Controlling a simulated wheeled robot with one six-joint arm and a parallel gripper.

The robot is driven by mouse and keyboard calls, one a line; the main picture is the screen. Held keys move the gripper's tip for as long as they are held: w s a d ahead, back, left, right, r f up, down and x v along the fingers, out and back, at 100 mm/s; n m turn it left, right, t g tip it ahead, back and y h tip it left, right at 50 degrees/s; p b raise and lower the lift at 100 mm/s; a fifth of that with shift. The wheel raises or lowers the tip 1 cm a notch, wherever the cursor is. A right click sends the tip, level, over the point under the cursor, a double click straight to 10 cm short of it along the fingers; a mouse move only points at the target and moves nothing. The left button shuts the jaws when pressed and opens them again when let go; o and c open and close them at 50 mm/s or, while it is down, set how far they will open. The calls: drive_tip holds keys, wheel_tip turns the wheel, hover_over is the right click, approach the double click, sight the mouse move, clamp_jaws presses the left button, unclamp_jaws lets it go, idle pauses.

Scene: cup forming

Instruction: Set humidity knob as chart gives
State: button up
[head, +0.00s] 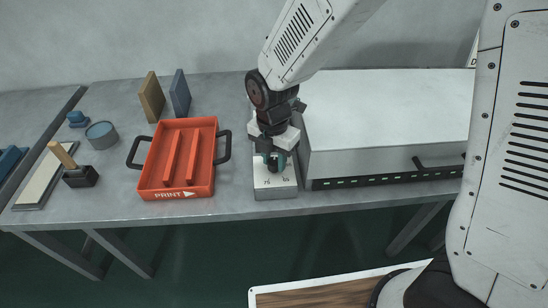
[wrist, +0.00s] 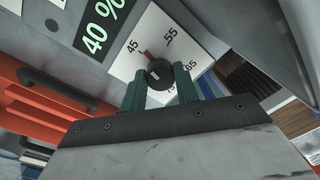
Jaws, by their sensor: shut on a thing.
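The humidity knob (wrist: 160,74) is a dark round knob on a white dial plate (wrist: 185,38) marked 45, 55 and 65, with one more number partly hidden. A red mark shows at the knob's edge between 45 and 55. My gripper (wrist: 161,88) is shut on the knob, one green finger on each side. A display (wrist: 98,25) beside the dial reads 40 %. In the head view my gripper (head: 270,161) points down onto the small dial box (head: 275,193), hiding most of the knob. I cannot make out a chart.
A red tray (head: 197,188) marked PRINT, with a dark handle each side, stands left of the dial box. A large grey cabinet (head: 390,125) stands to the right. Blue and tan blocks, a round blue-grey tub (head: 101,135) and a wooden-handled tool (head: 64,155) lie further left.

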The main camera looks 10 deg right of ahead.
drive_tip(key=m, duration=0.5)
drive_tip(key=shift+m, duration=0.3)
drive_tip(key=m, duration=1)
drive_tip(key=shift+m, duration=0.4)
drive_tip(key=m, duration=0.4)
drive_tip(key=shift+m, duration=0.3)
drive_tip(key=m, duration=0.4)
drive_tip(key=shift+s, duration=0.1)
drive_tip(key=m, duration=1)
drive_tip(key=shift+m, duration=2.4)
